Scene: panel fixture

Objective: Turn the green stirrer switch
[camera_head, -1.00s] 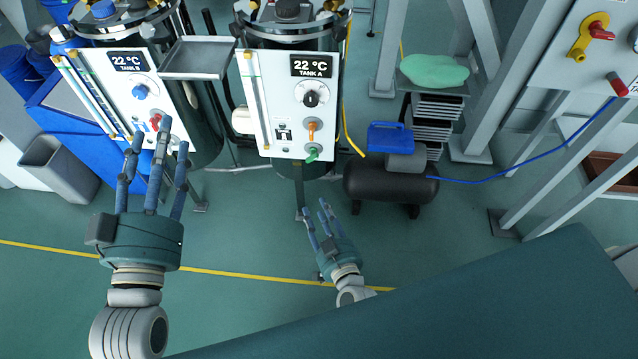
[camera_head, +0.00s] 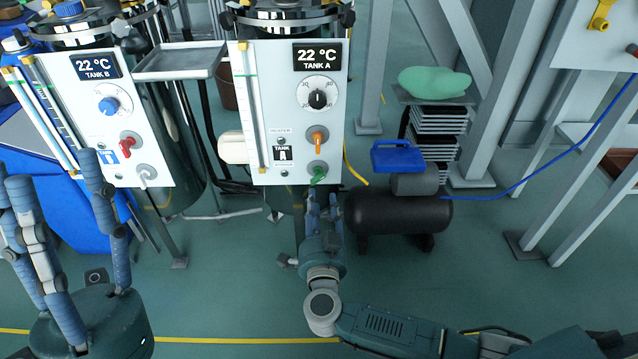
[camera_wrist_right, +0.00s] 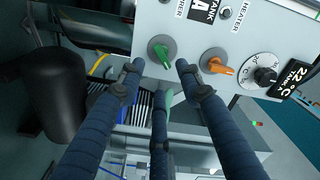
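The green stirrer switch (camera_head: 317,172) is the lowest knob on the white Tank A panel (camera_head: 270,110). In the right wrist view the switch (camera_wrist_right: 161,52) has a round grey base and a green handle. My right gripper (camera_head: 323,198) is just below the switch, pointing up at it. In the wrist view its fingers (camera_wrist_right: 159,72) are spread and empty, with two tips on either side below the switch. I cannot tell whether any tip touches it. My left gripper (camera_head: 52,170) is open and empty in front of Tank B's panel.
An orange knob (camera_head: 317,137) sits above the green switch, and a black dial (camera_head: 317,99) above that. Tank B's panel (camera_head: 92,130) is at left. A black compressor tank (camera_head: 400,218) stands right of my right gripper. A metal tray (camera_head: 178,62) juts out between the tanks.

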